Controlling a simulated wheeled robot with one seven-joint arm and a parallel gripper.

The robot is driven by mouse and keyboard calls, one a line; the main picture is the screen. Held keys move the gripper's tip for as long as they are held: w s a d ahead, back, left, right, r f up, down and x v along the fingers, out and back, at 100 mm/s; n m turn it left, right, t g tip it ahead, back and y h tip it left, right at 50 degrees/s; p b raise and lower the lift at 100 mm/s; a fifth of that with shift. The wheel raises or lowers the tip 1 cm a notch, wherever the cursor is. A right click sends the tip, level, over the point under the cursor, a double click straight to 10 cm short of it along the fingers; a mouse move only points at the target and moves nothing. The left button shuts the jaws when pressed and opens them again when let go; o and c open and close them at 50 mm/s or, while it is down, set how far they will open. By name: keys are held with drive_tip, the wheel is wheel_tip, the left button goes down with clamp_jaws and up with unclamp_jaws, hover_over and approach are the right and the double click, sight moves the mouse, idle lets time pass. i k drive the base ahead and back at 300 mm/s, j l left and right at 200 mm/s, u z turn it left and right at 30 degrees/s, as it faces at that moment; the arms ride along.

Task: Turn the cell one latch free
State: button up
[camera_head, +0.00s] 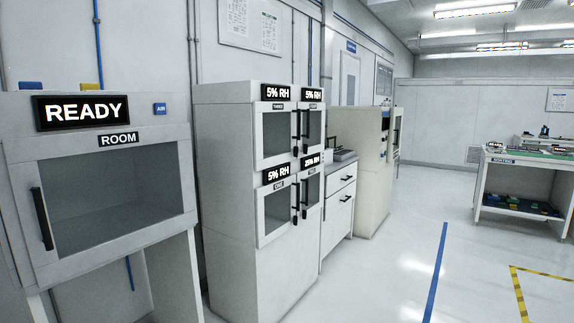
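A pale dry cabinet (225,190) stands left of the picture's middle. It has glass doors in two columns and two rows: upper left (274,136), upper right (314,125), lower left (273,212) and lower right (313,188). All look shut. Black handles or latches stand upright near the doors' meeting edges, such as the upper one (298,126) and the lower one (295,203). Humidity displays sit above the doors. My gripper is not in view.
A chamber with a READY display (82,112) and a black door handle (41,219) stands at the left. Right of the cabinet are a drawer unit (341,205) and a cream machine (371,185). A workbench (530,160) stands far right. The floor (390,280) before the cabinet is clear.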

sight(295, 219)
drive_tip(key=i+l+u, duration=0.1)
drive_tip(key=i+l, duration=0.25)
drive_tip(key=i+l+u, duration=0.1)
drive_tip(key=i+l, duration=0.2)
drive_tip(key=i+l+u, duration=0.1)
drive_tip(key=i+l, duration=0.25)
drive_tip(key=i+l+u, duration=0.1)
drive_tip(key=i+l, duration=0.2)
drive_tip(key=l, duration=0.2)
drive_tip(key=i+l+u, duration=0.1)
drive_tip(key=i+l, duration=0.15)
drive_tip(key=l, duration=0.15)
drive_tip(key=i+l+u, duration=0.1)
drive_tip(key=i+l, duration=0.2)
drive_tip(key=l, duration=0.15)
drive_tip(key=i+l+u, duration=0.1)
drive_tip(key=i+l, duration=0.15)
drive_tip(key=l, duration=0.25)
